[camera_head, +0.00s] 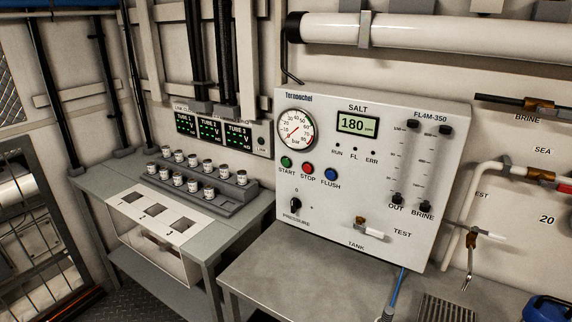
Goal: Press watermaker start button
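The watermaker panel (370,225) is a white box on the wall above a grey metal bench. Its green START button (286,162) is at the left, below the round pressure gauge (296,129). The red STOP button (308,168) and the blue FLUSH button (331,174) sit to its right. The display (358,125) reads 180 under the word SALT. The RUN, FL and ERR lamps look dark. The black PRESSURE knob (295,205) is below the buttons. Neither gripper shows in the head view.
The grey bench (290,265) in front of the panel is mostly bare, with a drain grate (445,308) at its right. A blue hose (396,290) hangs in front. A left table holds a stepped rack (205,197) of several small jars. Valves and pipes are at right.

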